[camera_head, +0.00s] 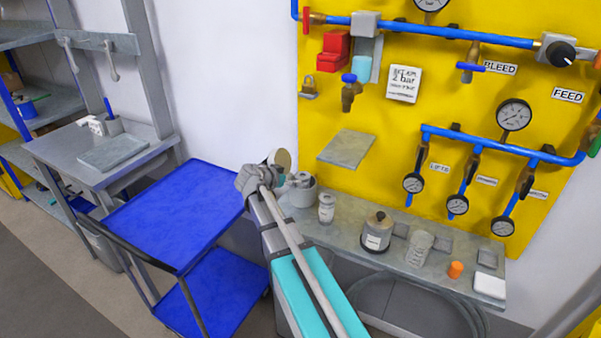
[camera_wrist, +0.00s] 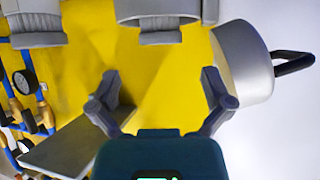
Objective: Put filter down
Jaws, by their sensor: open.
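My gripper (camera_wrist: 160,80) is open, and no object shows between its fingers in the wrist view. In the head view the gripper (camera_head: 283,178) is above the left end of the grey shelf (camera_head: 345,222), partly hidden by my arm. No label marks a filter. A pale ribbed cylinder (camera_head: 419,249) on the shelf may be it, but I cannot tell. It stands right of a dark-lidded canister (camera_head: 377,232), well apart from the gripper.
A grey pot (camera_wrist: 243,62) with a black handle is close beside the gripper. A small jar (camera_head: 326,208), orange cap (camera_head: 456,270) and white block (camera_head: 489,286) stand on the shelf. The blue cart (camera_head: 175,215) has a clear top. Pipes and gauges line the yellow panel (camera_head: 330,115).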

